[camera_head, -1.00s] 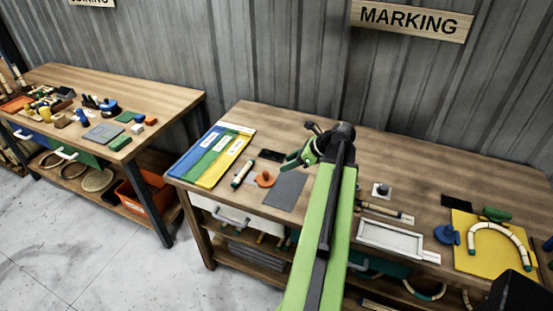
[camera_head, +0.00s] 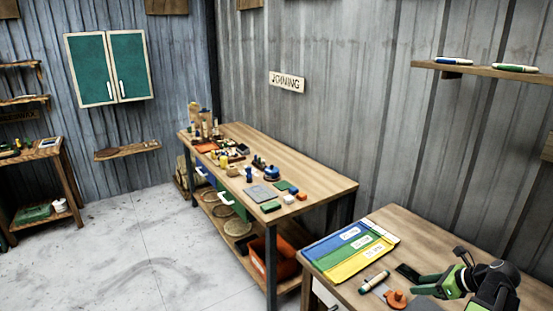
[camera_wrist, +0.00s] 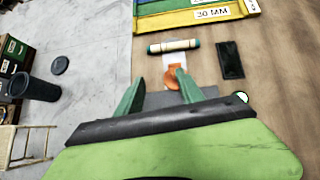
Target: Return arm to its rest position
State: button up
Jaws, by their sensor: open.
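My gripper (camera_head: 428,284) is at the lower right of the head view, over the near end of the marking table (camera_head: 398,213). In the wrist view its two green fingers (camera_wrist: 158,93) are spread apart with nothing held between them. An orange object (camera_wrist: 172,78) lies on the table and shows partly between and behind the fingers. It also shows in the head view (camera_head: 396,298), left of my gripper.
The joining table (camera_head: 325,182) stands further left with many small items. An orange bin (camera_head: 280,257) sits below it. The grey floor (camera_head: 150,250) is open.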

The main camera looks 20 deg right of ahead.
jog(key=w+a+f+n+g+y, duration=0.1)
jog(key=w+a+n+g, duration=0.3)
jog(key=a, duration=0.7)
jog(key=w+a+f+n+t+y, duration=0.1)
jog(key=w+a+n, duration=0.1)
jog(key=w+a, duration=0.65)
jog(key=w+a+f+n+g, duration=0.1)
jog(key=w+a+n+g, duration=0.15)
jog(key=a, duration=1.05)
jog(key=s+a+f+n+g+h, duration=0.1)
jog(key=s+a+f+n+h, duration=0.1)
jog(key=a+n, duration=0.55)
jog(key=s+a+f+n+g+h, duration=0.1)
jog(key=a+f+n+g, duration=0.1)
jog(key=a+n, duration=0.6)
jog(key=d+n+h, duration=0.1)
jog(key=n, duration=0.1)
jog(key=d+n, duration=0.1)
jog(key=n, duration=0.1)
jog(key=s+d+n+h, duration=0.1)
jog(key=d+n, duration=0.1)
jog(key=n, duration=0.1)
jog(key=shift+h, duration=0.3)
jog(key=shift+a, duration=0.1)
jog(key=shift+c, duration=0.2)
